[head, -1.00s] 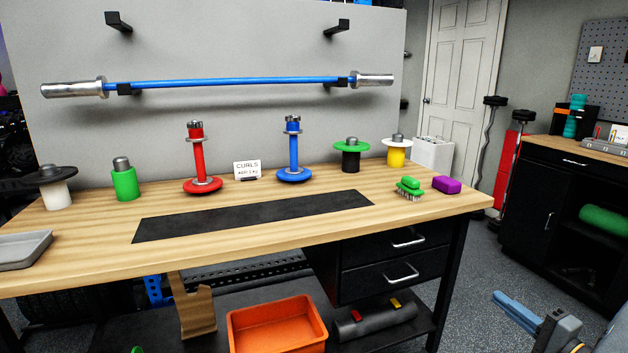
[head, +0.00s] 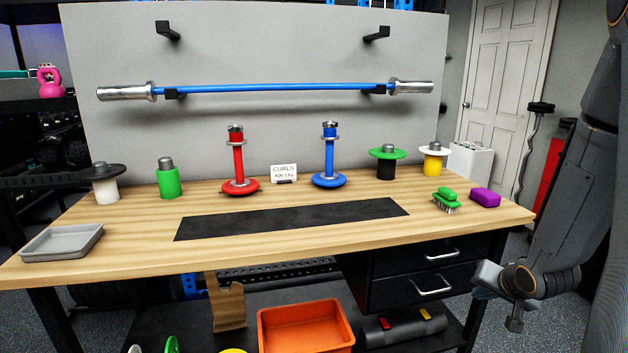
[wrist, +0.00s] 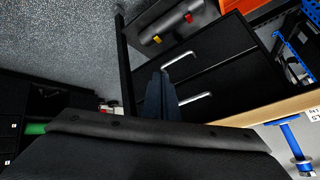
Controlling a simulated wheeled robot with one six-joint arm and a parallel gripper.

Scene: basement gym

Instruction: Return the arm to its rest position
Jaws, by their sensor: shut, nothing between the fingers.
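My arm (head: 585,150) hangs down along the right side of the head view, to the right of the workbench (head: 120,247). In the wrist view my gripper (wrist: 160,93) shows as dark blue fingers close together, shut and empty. It appears in front of the black drawers (wrist: 185,75), with no contact visible. In the head view the end of the arm is low, beside the bench's right end, and its fingertips are hard to make out.
Drawer handles (head: 433,287) face the arm. An orange bin (head: 305,327) sits below. A blue bar (head: 270,88) hangs behind.

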